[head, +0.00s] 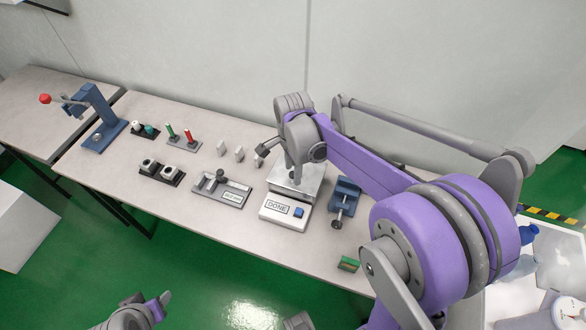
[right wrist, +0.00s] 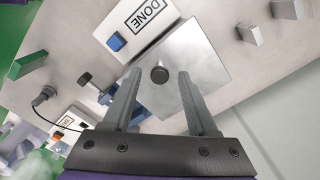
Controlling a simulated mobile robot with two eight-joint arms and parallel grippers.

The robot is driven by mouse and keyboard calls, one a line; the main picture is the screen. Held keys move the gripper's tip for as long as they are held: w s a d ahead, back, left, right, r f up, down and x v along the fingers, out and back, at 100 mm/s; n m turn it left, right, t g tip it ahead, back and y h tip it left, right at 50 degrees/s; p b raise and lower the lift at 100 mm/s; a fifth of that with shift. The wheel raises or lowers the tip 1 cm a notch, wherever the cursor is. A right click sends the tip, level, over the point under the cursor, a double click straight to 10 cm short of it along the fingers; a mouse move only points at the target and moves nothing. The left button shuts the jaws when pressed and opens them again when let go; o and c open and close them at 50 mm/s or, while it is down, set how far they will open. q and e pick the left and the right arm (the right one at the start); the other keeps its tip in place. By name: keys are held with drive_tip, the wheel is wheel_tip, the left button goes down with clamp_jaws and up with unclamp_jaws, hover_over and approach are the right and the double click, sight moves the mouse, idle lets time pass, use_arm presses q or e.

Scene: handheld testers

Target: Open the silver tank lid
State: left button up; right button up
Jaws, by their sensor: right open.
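The silver tank has a square, shiny lid (right wrist: 205,62) with a round dark knob (right wrist: 159,74) on top, seen from above in the right wrist view. In the head view the tank (head: 309,185) stands behind the DONE box, partly hidden by my right arm. My right gripper (right wrist: 159,82) is open and empty above the lid. Its two fingers appear on either side of the knob, apart from it; the height gap is hard to judge. My left gripper (head: 150,311) shows only in part at the bottom left of the head view, away from the table.
The white DONE box (head: 271,209) with a blue button (head: 299,212) stands before the tank. A blue vise-like device (head: 344,197) is right of it. A grey gauge fixture (head: 222,190) and small blocks (head: 239,153) lie left. A blue lever press (head: 98,120) stands far left.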

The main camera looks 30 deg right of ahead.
clamp_jaws()
idle(1.4)
